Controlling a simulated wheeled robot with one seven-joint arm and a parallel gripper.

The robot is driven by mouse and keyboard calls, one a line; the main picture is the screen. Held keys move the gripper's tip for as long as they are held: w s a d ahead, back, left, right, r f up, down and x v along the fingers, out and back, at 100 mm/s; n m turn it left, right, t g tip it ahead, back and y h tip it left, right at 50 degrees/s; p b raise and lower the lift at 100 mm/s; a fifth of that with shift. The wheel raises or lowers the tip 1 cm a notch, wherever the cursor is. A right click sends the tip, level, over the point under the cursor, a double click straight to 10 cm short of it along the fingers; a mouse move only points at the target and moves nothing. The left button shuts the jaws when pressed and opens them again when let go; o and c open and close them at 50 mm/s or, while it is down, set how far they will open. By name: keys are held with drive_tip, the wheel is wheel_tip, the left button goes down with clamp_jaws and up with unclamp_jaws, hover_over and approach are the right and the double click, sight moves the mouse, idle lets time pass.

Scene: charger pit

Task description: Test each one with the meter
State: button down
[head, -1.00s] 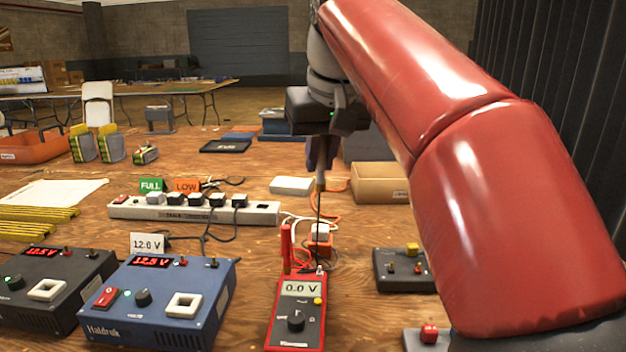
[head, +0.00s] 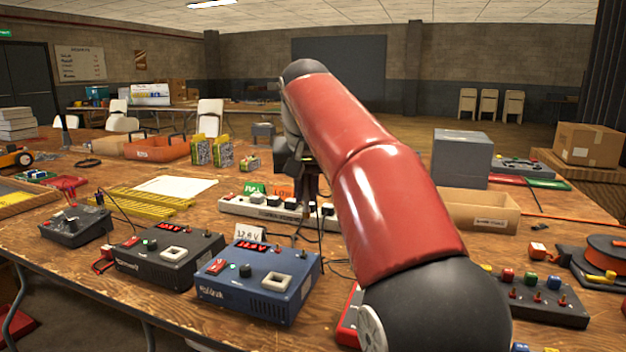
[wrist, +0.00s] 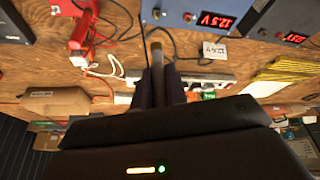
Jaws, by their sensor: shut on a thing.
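My gripper (wrist: 158,72) is shut on a thin probe (wrist: 157,47) with a pale tip and a black lead; in the head view my arm hides most of it. The fingers are above the table near the white power strip (head: 233,206), which carries several small plugs. The red meter (head: 347,318) is mostly hidden behind my arm. Green FULL and orange LOW cards (head: 284,190) stand behind the strip. Contact at the probe tip cannot be told.
A blue power unit (head: 262,300) with a 12.6 V card (head: 250,233) and a black unit (head: 150,272) stand in front. Yellow-green battery packs (head: 222,152) stand behind. An open cardboard box (head: 480,218) and a switch box (head: 545,300) are to the right.

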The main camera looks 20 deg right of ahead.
sight(303, 211)
drive_tip(key=shift+w+a+f, duration=0.1)
drive_tip(key=shift+a+f, duration=0.25)
drive_tip(key=shift+a, duration=0.05)
wheel_tip(303, 211, down, 5)
drive_tip(key=b, duration=0.4)
drive_tip(key=shift+d+r, duration=0.1)
drive_tip(key=shift+r, duration=0.05)
drive_tip(key=shift+f+b, duration=0.4)
drive_tip(key=shift+f, duration=0.1)
drive_tip(key=shift+r+p, duration=0.1)
drive_tip(key=shift+p, duration=0.55)
idle(0.6)
drive_tip(key=shift+f+b, duration=0.35)
drive_tip(key=shift+f, duration=0.65)
idle(1.7)
drive_tip(key=c, duration=1)
unclamp_jaws()
